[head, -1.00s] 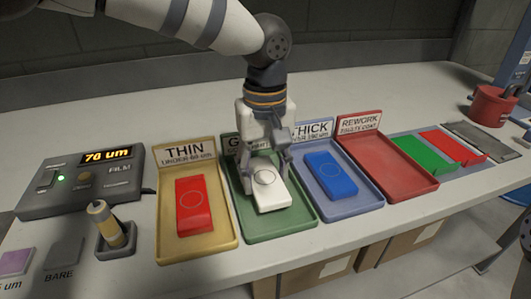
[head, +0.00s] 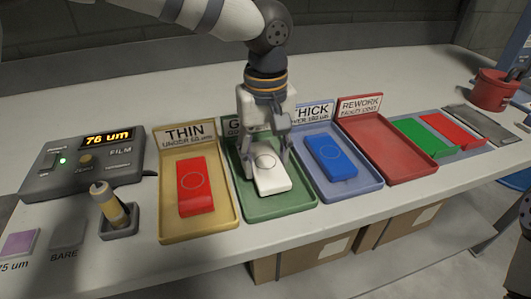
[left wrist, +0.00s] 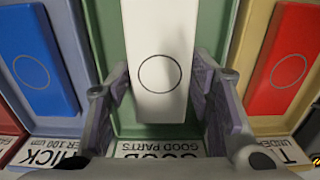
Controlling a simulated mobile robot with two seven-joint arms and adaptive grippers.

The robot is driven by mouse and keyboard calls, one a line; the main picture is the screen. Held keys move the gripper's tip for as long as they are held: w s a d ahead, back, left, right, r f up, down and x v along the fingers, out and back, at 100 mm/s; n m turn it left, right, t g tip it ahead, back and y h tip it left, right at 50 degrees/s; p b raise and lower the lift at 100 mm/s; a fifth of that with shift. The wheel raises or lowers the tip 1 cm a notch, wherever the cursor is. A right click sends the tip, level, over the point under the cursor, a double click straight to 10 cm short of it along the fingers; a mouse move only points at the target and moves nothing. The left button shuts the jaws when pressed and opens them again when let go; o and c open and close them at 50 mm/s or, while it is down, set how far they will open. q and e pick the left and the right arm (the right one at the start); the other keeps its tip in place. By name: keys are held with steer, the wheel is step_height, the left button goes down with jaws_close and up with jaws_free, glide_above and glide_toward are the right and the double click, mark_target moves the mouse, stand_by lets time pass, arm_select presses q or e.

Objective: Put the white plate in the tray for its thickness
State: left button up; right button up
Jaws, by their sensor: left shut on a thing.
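The white plate (head: 272,182), marked with a circle, is at the green GOOD tray (head: 275,208) in the head view. It also shows in the left wrist view (left wrist: 157,88). My left gripper (head: 265,163) is shut on the plate, with one finger at each long side. The plate lies within the tray's outline; I cannot tell whether it touches the tray floor. The gauge (head: 85,170) on the left reads about 76 um. My right gripper is not in view.
The yellow THIN tray (head: 215,225) with a red plate (head: 195,187) is on the left. The blue THICK tray (head: 350,190) with a blue plate (head: 331,158) is on the right. The red REWORK tray (head: 390,155) is empty. A probe (head: 108,205) stands at front left.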

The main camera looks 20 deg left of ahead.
arm_select(q)
steer(key=shift+f, duration=0.45)
steer(key=o, duration=1.3)
steer(key=shift+o, duration=0.2)
